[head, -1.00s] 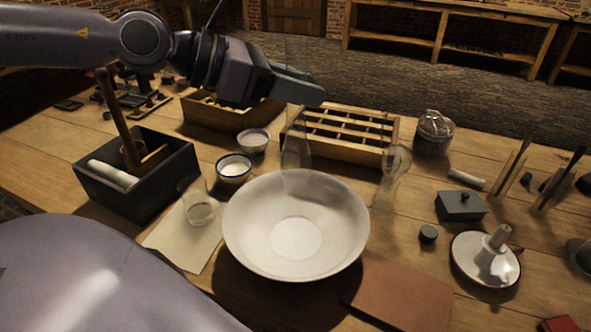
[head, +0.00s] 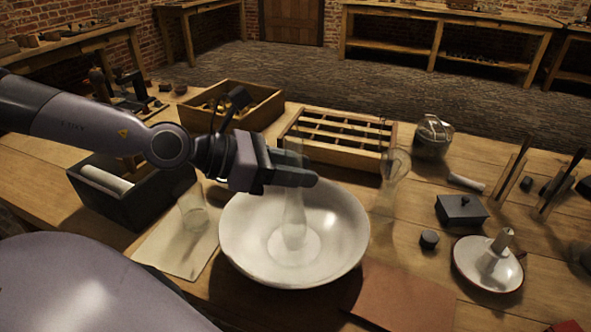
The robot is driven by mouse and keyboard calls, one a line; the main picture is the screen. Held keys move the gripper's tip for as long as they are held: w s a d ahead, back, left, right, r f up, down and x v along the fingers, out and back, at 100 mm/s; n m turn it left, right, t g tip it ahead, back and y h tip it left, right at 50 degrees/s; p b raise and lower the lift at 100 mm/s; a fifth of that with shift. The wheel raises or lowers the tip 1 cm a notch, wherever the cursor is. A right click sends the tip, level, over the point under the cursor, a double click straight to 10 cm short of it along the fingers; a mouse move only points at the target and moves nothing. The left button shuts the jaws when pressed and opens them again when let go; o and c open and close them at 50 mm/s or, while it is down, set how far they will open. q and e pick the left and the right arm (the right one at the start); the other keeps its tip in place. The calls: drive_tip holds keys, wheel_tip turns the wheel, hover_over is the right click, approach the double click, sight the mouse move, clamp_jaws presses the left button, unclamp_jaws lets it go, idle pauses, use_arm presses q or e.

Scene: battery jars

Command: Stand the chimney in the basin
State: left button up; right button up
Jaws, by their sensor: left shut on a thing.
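A clear glass chimney (head: 294,222) is upright in the grip of my left gripper (head: 306,178), which is shut on its upper part. The chimney's lower part is inside the wide white basin (head: 344,238), over the round flat middle of its floor. I cannot tell whether its foot touches the floor. The glass is faint, and the gripper hides part of it. My right gripper is not in view.
Another tall clear glass piece (head: 388,190) stands right of the basin. A clear tumbler (head: 194,214) stands on paper at its left. A divided wooden crate (head: 345,165) is behind, a brown board (head: 402,298) in front right, and a candle holder (head: 487,265) farther right.

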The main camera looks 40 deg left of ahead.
use_arm(q)
drive_tip(key=shift+f+b, duration=0.2)
drive_tip(key=shift+b, duration=0.1)
drive_tip(key=o, duration=1)
drive_tip(key=shift+o, duration=0.2)
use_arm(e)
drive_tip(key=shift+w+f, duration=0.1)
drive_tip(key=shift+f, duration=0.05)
